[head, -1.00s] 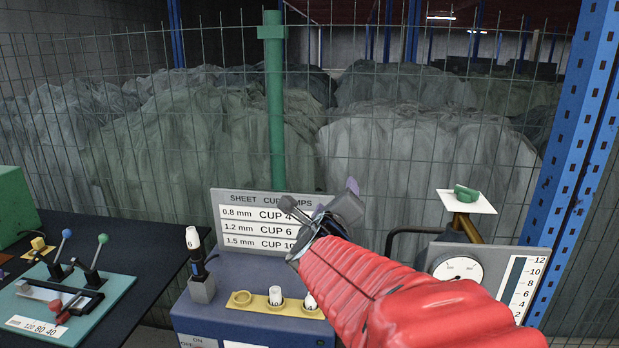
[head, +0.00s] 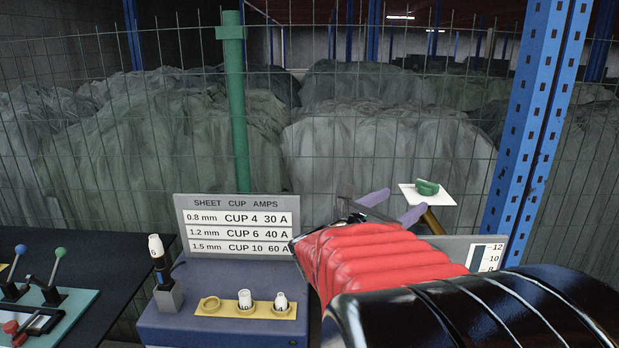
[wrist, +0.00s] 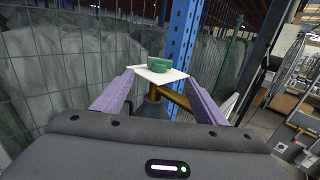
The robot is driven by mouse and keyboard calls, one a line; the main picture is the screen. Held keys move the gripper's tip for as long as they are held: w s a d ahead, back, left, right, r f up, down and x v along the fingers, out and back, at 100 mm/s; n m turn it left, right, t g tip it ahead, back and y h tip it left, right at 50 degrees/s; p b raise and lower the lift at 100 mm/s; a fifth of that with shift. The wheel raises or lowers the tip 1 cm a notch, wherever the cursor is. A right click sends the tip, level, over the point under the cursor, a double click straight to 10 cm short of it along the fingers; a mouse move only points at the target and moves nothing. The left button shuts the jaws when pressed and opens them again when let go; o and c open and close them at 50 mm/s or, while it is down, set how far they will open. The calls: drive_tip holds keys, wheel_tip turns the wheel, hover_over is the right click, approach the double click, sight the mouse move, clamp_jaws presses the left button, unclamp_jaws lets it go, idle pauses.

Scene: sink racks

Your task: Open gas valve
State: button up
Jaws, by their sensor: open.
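The gas valve is a green handle (head: 427,187) on a white square plate (head: 436,198), at the top of a brass-coloured pipe (head: 432,221), right of centre in the head view. In the wrist view the green handle (wrist: 158,63) stands on the plate (wrist: 150,73) beyond my fingertips, between them in the picture. My gripper (head: 393,205) has two purple fingers spread wide apart, with nothing between them. It is just left of the valve in the head view, apart from the handle. In the wrist view my gripper (wrist: 163,82) points toward the valve.
A sign with cup sizes and amps (head: 237,224) stands behind a blue box (head: 215,325) with a yellow cup holder (head: 210,311). A lever panel (head: 60,300) is at left. A wire fence and a blue post (head: 530,130) stand behind the valve.

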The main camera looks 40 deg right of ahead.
sight(425, 186)
drive_tip(key=shift+d, duration=0.15)
drive_tip(key=d, duration=1.3)
drive_tip(key=shift+d, duration=0.3)
drive_tip(key=c, duration=1)
drive_tip(key=shift+d, duration=0.1)
drive_tip(key=shift+c, duration=0.3)
